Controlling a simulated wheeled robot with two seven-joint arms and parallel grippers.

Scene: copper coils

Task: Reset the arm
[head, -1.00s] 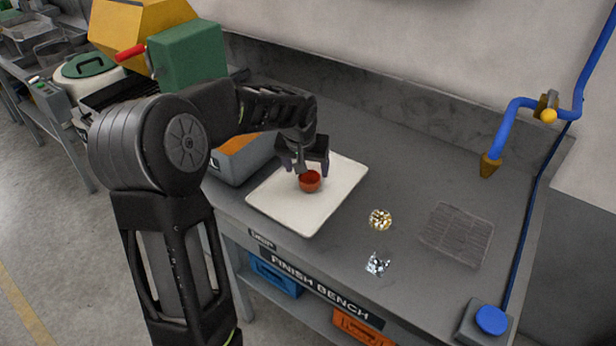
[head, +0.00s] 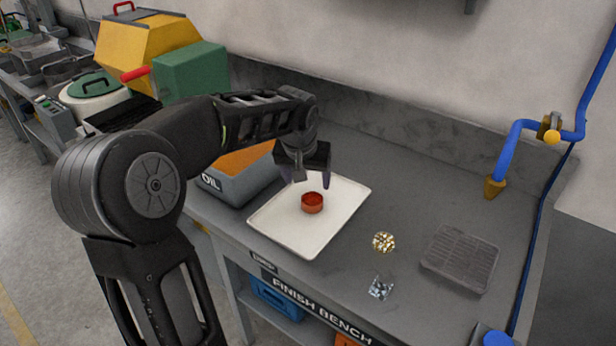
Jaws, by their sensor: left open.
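My left gripper (head: 308,180) is open above the far part of a white tray (head: 290,238) on the bench. Its jaws are empty. A copper-red coil (head: 312,203) rests on the tray, just in front of and below the fingertips, apart from them as far as I can see. My left arm comes in from the left and bends over the bench. My right gripper does not show.
A grey bin marked OIL (head: 232,182) stands left of the tray. A gold piece (head: 383,242), a silvery piece (head: 381,287) and a grey ribbed rack (head: 460,258) lie to the right. A blue pipe with a nozzle (head: 495,187) hangs over the bench's right side.

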